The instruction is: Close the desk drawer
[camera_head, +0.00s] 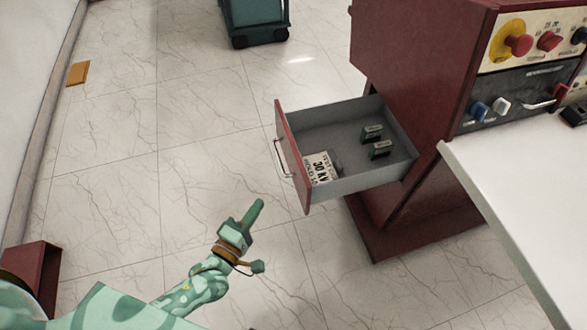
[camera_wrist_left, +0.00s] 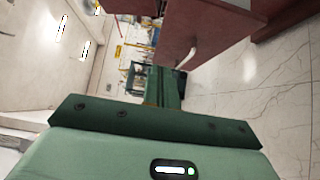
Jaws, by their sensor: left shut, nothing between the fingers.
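The desk drawer (camera_head: 340,112) is pulled well out of the red cabinet's side in the head view. Its red front panel (camera_head: 293,165) faces left and carries a metal handle (camera_head: 281,158). In the left wrist view the red panel (camera_wrist_left: 180,32) and its pale handle (camera_wrist_left: 186,60) show beyond the fingers. My left gripper (camera_head: 257,207) is shut and empty, in front of the drawer's front panel and apart from it. Its closed fingers (camera_wrist_left: 166,88) also show in the left wrist view. My right gripper is not in view.
Inside the drawer lie a white "30 KV" label piece (camera_head: 321,168) and two small green blocks (camera_head: 372,133). The red cabinet (camera_head: 420,90) has a control panel (camera_head: 530,45). A white tabletop (camera_head: 530,190) is at right. A green wheeled cart (camera_head: 255,18) stands behind.

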